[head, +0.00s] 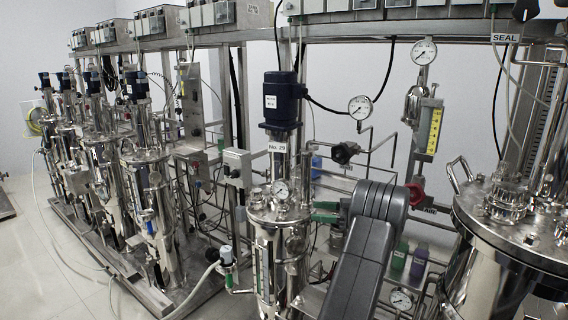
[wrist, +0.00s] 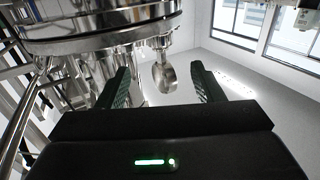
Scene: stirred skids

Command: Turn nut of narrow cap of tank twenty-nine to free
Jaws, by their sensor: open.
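Tank twenty-nine (head: 280,235) is a shiny steel vessel with a dark blue motor on top and a small label reading 29, in the middle of the head view. In the wrist view, the steel tank flange (wrist: 100,25) fills the upper left. A round shiny metal nut (wrist: 164,77) hangs by a short stem from its rim. My gripper (wrist: 162,82) is open, with one dark finger on each side of the nut and a gap to both. I cannot make out the narrow cap itself.
A large steel vessel (head: 510,240) stands at the right. A red valve handle (head: 416,193) and pipes are close behind my arm. Several similar tanks stand in a row at the left. The floor (head: 40,270) at the far left is mostly clear.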

